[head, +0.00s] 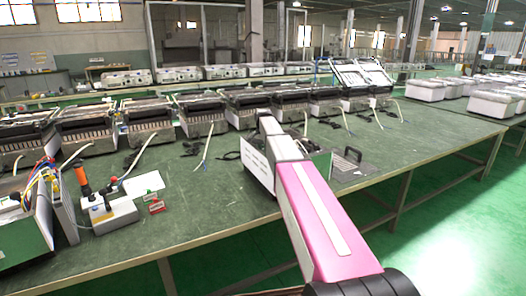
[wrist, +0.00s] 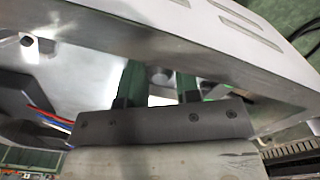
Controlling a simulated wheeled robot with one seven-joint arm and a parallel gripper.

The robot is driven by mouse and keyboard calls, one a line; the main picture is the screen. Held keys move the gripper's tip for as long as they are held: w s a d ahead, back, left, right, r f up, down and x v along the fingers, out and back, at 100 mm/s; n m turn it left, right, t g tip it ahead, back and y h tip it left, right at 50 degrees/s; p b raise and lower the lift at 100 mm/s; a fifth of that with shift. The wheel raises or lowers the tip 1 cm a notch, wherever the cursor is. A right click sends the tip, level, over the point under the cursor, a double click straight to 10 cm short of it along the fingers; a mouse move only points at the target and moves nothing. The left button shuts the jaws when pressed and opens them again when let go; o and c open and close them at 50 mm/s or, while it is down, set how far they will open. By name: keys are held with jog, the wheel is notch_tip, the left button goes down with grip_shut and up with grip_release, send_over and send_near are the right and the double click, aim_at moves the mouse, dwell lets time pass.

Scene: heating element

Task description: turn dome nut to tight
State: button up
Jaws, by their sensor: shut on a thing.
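In the wrist view, my gripper (wrist: 157,88) has two green fingers under the edge of a metal housing (wrist: 150,38). A small grey rounded piece, which looks like the dome nut (wrist: 160,75), shows between the fingers. The fingers are shut on it, though a gap shows between them and the contact itself is hard to see. Whether the nut is seated tight cannot be told. In the head view, my pink arm reaches over the workbench (head: 220,200), and the gripper and nut are hidden behind it.
Several metal heater units (head: 145,120) stand in a row along the bench, with loose cables in front. An orange-handled tool (head: 83,180) stands at the left by coloured wires. A dark plate with a handle (head: 352,165) lies right of my arm. Bare bench lies between.

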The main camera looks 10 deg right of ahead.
jog(key=m, duration=0.6)
jog(key=shift+m, duration=0.3)
jog(key=m, duration=0.5)
jog(key=shift+w, duration=0.1)
jog(key=shift+m, duration=0.4)
jog(key=o, duration=0.9)
notch_tip(320, 180, up, 11)
jog(key=shift+f, duration=0.1)
